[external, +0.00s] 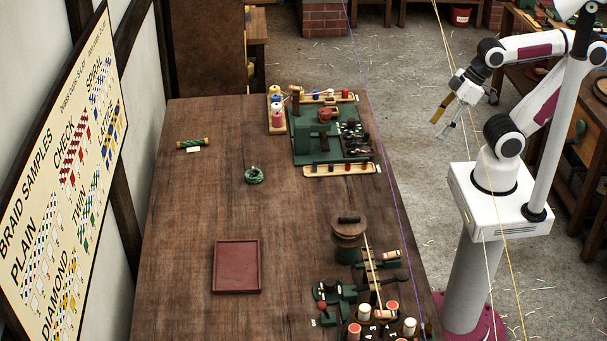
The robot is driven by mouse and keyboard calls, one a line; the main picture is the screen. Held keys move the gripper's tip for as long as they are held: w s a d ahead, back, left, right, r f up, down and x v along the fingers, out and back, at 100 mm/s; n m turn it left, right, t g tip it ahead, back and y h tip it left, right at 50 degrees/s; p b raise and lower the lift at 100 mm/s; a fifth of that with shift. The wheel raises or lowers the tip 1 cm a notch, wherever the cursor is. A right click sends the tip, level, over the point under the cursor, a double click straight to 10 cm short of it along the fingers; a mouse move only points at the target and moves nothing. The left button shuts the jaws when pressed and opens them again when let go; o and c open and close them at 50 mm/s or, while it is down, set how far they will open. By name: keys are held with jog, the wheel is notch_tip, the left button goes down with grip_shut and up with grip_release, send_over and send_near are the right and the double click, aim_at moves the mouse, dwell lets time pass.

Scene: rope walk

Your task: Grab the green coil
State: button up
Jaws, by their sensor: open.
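The green coil (254,176) lies on the wooden table (190,240), left of the table's middle, with a short dark end sticking up from it. My gripper (441,129) is open and empty. It hangs in the air beyond the table's right edge, well to the right of the coil and not touching anything. No other thing hides the coil.
A green spool with a white tag (193,143) lies at the back left. A green machine base with bobbins (330,130) stands between my gripper and the coil's side. A red tray (237,267) lies nearer. More winding gear (349,240) stands front right.

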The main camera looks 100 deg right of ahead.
dwell(0.3)
jog(key=shift+o, duration=1.3)
